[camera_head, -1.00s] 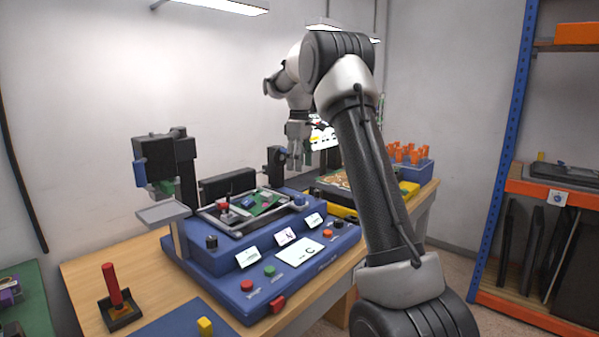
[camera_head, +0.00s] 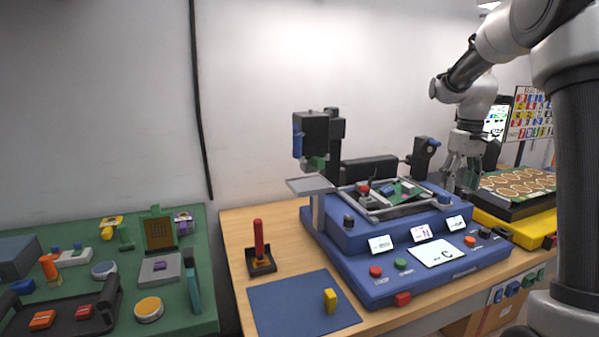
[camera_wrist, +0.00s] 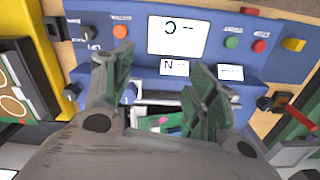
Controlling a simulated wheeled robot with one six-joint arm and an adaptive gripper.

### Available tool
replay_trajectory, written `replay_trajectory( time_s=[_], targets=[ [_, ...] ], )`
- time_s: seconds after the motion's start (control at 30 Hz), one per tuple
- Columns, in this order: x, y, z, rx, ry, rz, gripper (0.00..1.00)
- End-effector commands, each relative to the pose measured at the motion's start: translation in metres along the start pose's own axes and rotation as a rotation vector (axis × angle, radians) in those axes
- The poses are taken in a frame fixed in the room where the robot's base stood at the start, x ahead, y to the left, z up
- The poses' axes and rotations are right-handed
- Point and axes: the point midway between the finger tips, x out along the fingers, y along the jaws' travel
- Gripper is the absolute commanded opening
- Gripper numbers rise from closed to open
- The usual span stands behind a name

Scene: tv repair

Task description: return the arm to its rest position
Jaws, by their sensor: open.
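My gripper (camera_head: 462,172) hangs pointing down at the end of my raised arm, on the right side of the head view. It appears beside the back right end of the blue repair station (camera_head: 345,262). In the wrist view my gripper (camera_wrist: 160,75) has its two fingers spread apart with nothing between them. The station (camera_wrist: 190,50) shows beyond the fingers, with its small screens and knobs. A circuit board (camera_head: 400,193) lies in the station's tray, and is partly hidden by the gripper in the wrist view.
A wooden table (camera_head: 235,222) carries the station, a red-handled tool (camera_head: 259,240) in a dark holder and a blue mat (camera_head: 285,308) with a yellow block (camera_head: 330,300). A green bench (camera_head: 205,305) with several parts stands left. A yellow-based tray (camera_head: 535,229) is at right.

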Motion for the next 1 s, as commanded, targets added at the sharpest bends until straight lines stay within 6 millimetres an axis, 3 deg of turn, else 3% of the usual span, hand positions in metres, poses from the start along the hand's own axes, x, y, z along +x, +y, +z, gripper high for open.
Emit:
replay_trajectory(
  time_s=[0.3,0.5,0.6,0.73,1.0],
  targets=[
    [-0.025,-0.064,0.152,0.181,0.1,0.015,0.58],
    [-0.019,-0.096,0.243,0.203,0.196,0.02,0.58],
    [-0.015,-0.107,0.275,0.183,0.247,0.023,0.58],
    [-0.02,-0.114,0.296,0.162,0.321,0.027,0.58],
    [-0.036,-0.119,0.298,0.142,0.397,0.029,0.58]
  ],
)
